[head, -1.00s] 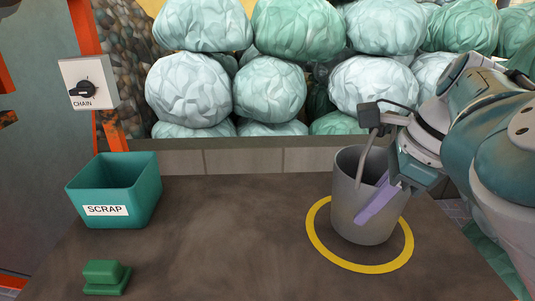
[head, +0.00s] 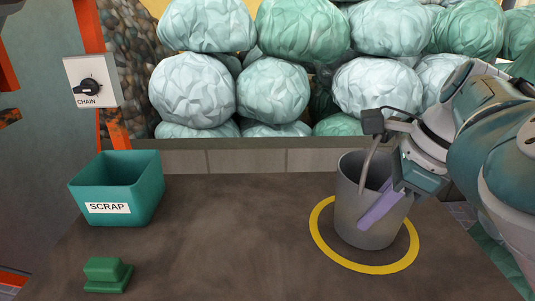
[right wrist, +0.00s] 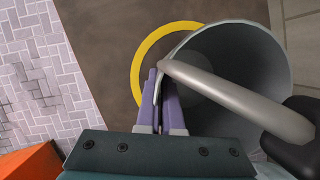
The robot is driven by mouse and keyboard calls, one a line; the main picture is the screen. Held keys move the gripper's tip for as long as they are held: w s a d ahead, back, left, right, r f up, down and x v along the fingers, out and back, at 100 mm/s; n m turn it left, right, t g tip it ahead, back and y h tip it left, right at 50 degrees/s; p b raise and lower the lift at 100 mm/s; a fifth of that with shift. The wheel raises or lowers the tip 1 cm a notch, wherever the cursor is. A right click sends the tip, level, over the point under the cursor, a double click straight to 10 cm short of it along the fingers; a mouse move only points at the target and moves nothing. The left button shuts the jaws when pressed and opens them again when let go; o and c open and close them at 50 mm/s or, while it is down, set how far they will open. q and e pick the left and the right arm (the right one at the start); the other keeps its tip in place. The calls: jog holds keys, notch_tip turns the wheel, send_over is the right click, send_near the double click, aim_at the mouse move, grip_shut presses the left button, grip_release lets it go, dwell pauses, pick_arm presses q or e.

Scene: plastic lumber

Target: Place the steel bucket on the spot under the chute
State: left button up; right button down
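The grey steel bucket (head: 352,212) is upright inside the yellow ring (head: 327,248) marked on the dark worktop; I cannot tell whether its base touches the surface. My right gripper (head: 374,210) is shut on the bucket's wall at the rim. One purple finger lies along the outside, and the other is hidden inside in the head view. In the right wrist view both fingers (right wrist: 160,100) pinch the rim of the bucket (right wrist: 232,60), with the ring (right wrist: 142,62) beside it. A curved grey handle (right wrist: 215,88) crosses the bucket's mouth. My left gripper is not in view.
A green SCRAP bin (head: 147,200) and a small green block (head: 107,275) stand at the left. A CHAIN switch box (head: 92,80) is on the left. Wrapped bales (head: 273,88) are stacked behind a low wall (head: 245,160). The middle of the worktop (head: 225,235) is clear.

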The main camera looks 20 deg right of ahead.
jog(key=c, duration=1)
grip_release()
